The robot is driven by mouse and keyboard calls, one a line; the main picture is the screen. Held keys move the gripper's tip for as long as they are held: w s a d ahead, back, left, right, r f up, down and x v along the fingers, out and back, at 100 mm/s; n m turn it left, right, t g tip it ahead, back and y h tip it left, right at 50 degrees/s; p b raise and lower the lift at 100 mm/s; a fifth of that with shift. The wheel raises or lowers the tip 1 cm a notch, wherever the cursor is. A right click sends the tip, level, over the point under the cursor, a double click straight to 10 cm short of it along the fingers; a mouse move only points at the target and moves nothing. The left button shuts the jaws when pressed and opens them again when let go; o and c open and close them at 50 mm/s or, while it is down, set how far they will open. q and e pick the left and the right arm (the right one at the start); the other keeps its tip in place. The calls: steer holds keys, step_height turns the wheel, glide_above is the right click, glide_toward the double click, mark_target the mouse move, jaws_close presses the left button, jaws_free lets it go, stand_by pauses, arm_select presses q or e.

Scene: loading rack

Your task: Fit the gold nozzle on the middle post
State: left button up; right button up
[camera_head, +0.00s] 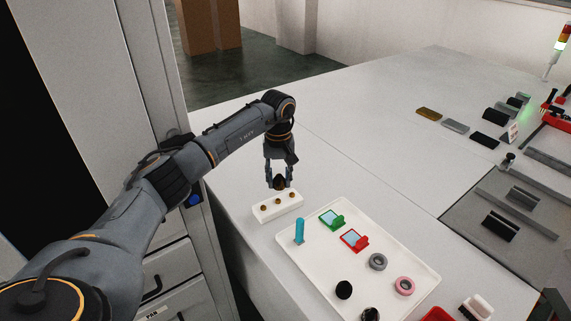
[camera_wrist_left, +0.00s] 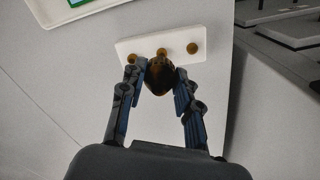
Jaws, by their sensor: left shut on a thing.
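A white block (camera_head: 263,212) with three small gold-brown posts in a row stands on the table near its left edge. The middle post (camera_head: 278,201) shows in the head view. My left gripper (camera_head: 279,184) is shut on the dark gold nozzle (camera_wrist_left: 160,77) and holds it just above and behind the block. In the left wrist view the nozzle is between the fingertips, in front of the white block (camera_wrist_left: 213,60), close to the middle post (camera_wrist_left: 162,52). I cannot tell whether they touch.
A white tray (camera_head: 394,305) to the right of the block holds a teal cylinder (camera_head: 299,231), a green piece (camera_head: 332,219), a red piece (camera_head: 354,239) and several rings and dark round parts. The table behind the block is clear.

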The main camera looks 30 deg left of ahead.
mark_target(278, 199)
arm_select(q)
steer(key=shift+w+a+f, duration=0.1)
steer(key=shift+w+a, duration=0.15)
steer(key=shift+a, duration=0.05)
steer(key=shift+s+r, duration=0.25)
steer(key=shift+s, duration=0.15)
steer(key=shift+w+f, duration=0.15)
steer(key=shift+f+b, duration=0.55)
steer(key=shift+b, duration=0.05)
steer(key=shift+f+b, duration=1.25)
steer(key=shift+f, duration=0.45)
arm_select(e)
steer(key=f, duration=0.3)
steer(key=shift+d+f, duration=0.25)
steer(key=shift+d, duration=0.15)
steer(key=shift+a, duration=0.2)
arm_select(q)
steer(key=shift+f+b, duration=0.75)
steer(key=shift+f, duration=0.3)
arm_select(e)
steer(key=shift+d+f, duration=0.2)
steer(key=shift+f, duration=0.6)
